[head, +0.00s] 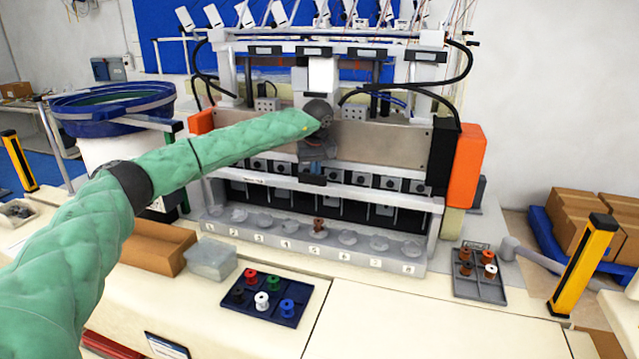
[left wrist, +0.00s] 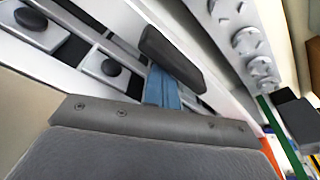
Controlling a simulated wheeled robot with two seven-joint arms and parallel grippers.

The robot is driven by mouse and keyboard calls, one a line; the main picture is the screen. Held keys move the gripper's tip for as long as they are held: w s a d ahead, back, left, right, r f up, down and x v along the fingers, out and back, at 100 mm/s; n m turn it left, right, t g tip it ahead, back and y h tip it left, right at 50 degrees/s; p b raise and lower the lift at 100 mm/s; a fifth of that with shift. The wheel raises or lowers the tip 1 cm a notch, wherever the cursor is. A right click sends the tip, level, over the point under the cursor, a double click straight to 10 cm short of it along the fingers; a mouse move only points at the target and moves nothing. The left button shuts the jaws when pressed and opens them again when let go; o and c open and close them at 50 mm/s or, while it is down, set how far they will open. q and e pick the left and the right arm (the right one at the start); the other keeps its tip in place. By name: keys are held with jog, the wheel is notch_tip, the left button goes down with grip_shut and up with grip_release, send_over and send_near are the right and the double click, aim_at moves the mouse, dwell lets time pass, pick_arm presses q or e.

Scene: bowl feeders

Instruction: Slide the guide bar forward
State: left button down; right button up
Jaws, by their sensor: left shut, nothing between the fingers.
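The guide bar appears to be the long white bar (head: 380,198) across the front of the machine, below a row of black-knobbed blocks. My left gripper (head: 312,180) is at the middle of this bar, shut and pointing down, with nothing held. Whether it touches the bar is unclear. In the left wrist view, a dark block on a blue stem (left wrist: 160,88) lies close over white rails; a black knob (left wrist: 110,67) shows at the left. My right gripper is not in view.
A numbered grey tray (head: 430,266) lies below the bar, with one brown spool (head: 319,226) on it. A dark blue tray (head: 315,312) of coloured spools and a grey tray (head: 482,290) of spools stand in front. A blue bowl feeder (head: 75,118) is at left.

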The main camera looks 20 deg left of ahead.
pick_arm(q)
jog(key=shift+s+f, duration=0.3)
jog(key=shift+s, duration=0.4)
jog(key=shift+s+f, duration=0.3)
jog(key=shift+s, duration=0.35)
jog(key=s+b, duration=0.2)
jog(key=s, duration=0.4)
dwell(0.4)
notch_tip(320, 180, up, 10)
jog(key=w+p, duration=0.1)
jog(key=shift+w+a+f+p, duration=0.15)
jog(key=shift+w+f+p, duration=0.05)
jog(key=shift+p, duration=0.15)
dwell(0.8)
jog(key=shift+r, duration=0.1)
